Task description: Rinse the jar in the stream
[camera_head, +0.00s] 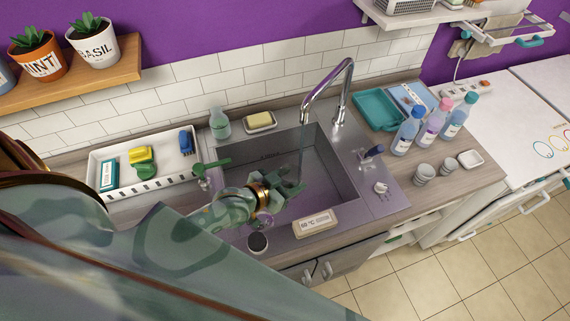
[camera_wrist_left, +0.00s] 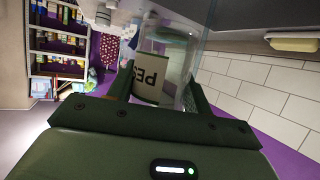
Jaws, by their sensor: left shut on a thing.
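My left gripper (camera_head: 286,188) reaches over the sink basin (camera_head: 325,165) from the left. In the left wrist view, its two fingers (camera_wrist_left: 160,92) are shut on a clear glass jar (camera_wrist_left: 172,68) with a cream label starting "PES". In the head view the jar is hard to make out against the gripper and basin. A thin stream (camera_head: 302,150) falls from the curved tap (camera_head: 343,85) down toward the gripper's fingertips. I cannot tell whether the water enters the jar. My right gripper is not in view.
A white tray (camera_head: 127,192) with sponges is left of the sink. A green bottle (camera_head: 219,124) and a soap dish (camera_head: 260,128) stand behind it. A temperature display (camera_head: 315,223) lies on the front rim. Bottles (camera_head: 407,132), cups (camera_head: 424,173) and a teal tray (camera_head: 366,117) are at right.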

